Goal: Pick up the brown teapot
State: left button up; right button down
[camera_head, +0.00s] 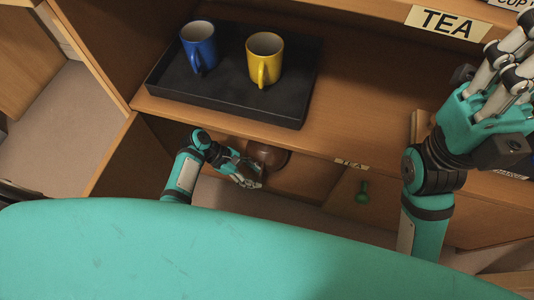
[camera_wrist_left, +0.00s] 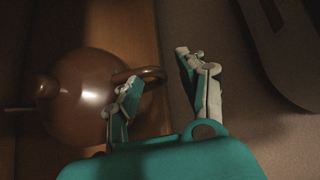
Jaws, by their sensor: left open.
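The brown teapot (camera_head: 268,154) sits in the lower compartment under the counter, partly hidden by my left gripper and the counter edge. Contact cannot be told. My right gripper (camera_head: 510,78) is raised at the upper right.
A black tray (camera_head: 225,105) on the counter above holds a blue mug (camera_head: 199,47) and a yellow mug (camera_head: 264,60). A TEA label (camera_head: 447,23) is on the shelf edge.

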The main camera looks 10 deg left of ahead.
pick_arm(q)
jog(key=shift+b+x, duration=0.7)
jog(key=shift+x, duration=0.75)
grip_shut()
jog(key=shift+w, duration=0.15)
